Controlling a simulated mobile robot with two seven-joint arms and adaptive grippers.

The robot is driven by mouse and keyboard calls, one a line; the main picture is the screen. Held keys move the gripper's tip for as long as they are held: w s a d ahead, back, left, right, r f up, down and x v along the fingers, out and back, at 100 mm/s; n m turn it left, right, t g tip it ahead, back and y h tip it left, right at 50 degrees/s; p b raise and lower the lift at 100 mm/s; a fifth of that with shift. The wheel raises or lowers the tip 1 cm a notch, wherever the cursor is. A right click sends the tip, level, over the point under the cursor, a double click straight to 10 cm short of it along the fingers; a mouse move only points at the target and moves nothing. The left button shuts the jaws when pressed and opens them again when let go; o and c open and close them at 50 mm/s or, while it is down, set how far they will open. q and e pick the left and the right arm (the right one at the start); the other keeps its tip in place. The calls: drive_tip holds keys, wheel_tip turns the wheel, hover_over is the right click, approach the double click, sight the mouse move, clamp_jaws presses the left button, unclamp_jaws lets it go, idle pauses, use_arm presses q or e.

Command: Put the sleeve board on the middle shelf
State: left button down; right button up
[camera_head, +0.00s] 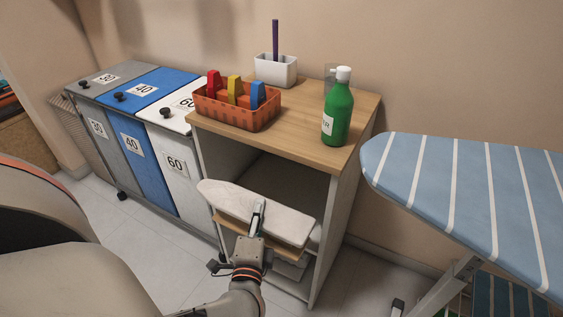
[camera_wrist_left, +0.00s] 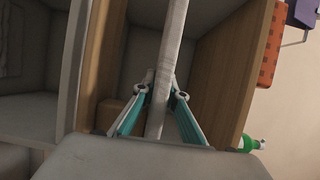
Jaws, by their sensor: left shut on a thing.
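The sleeve board (camera_head: 285,224) is a pale padded board with a rounded left end. My left gripper (camera_head: 257,215) is shut on its near edge, around the middle of its length. In the left wrist view the sleeve board (camera_wrist_left: 168,70) shows edge-on between the fingers (camera_wrist_left: 164,95). It is at the open front of the shelf unit (camera_head: 337,215). The board hides much of the opening. My right gripper is out of view.
On the unit's top stand an orange basket (camera_head: 236,113) with coloured items, a green bottle (camera_head: 337,112) and a white holder (camera_head: 276,70). Numbered bins (camera_head: 130,135) stand close on the left. A striped ironing board (camera_head: 465,185) stands on the right.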

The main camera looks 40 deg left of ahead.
use_arm(q)
drive_tip(key=w+a, duration=0.3)
drive_tip(key=w, duration=0.8)
drive_tip(key=f+b, duration=0.1)
drive_tip(key=f, duration=0.2)
drive_tip(key=f+b, duration=0.1)
drive_tip(key=f, duration=0.3)
drive_tip(key=shift+s+d, duration=0.2)
drive_tip(key=shift+w, duration=0.2)
drive_tip(key=shift+r, duration=0.1)
drive_tip(key=shift+f+b, duration=0.25)
drive_tip(key=shift+b, duration=0.1)
drive_tip(key=c, duration=2)
unclamp_jaws()
drive_tip(key=shift+c, duration=0.2)
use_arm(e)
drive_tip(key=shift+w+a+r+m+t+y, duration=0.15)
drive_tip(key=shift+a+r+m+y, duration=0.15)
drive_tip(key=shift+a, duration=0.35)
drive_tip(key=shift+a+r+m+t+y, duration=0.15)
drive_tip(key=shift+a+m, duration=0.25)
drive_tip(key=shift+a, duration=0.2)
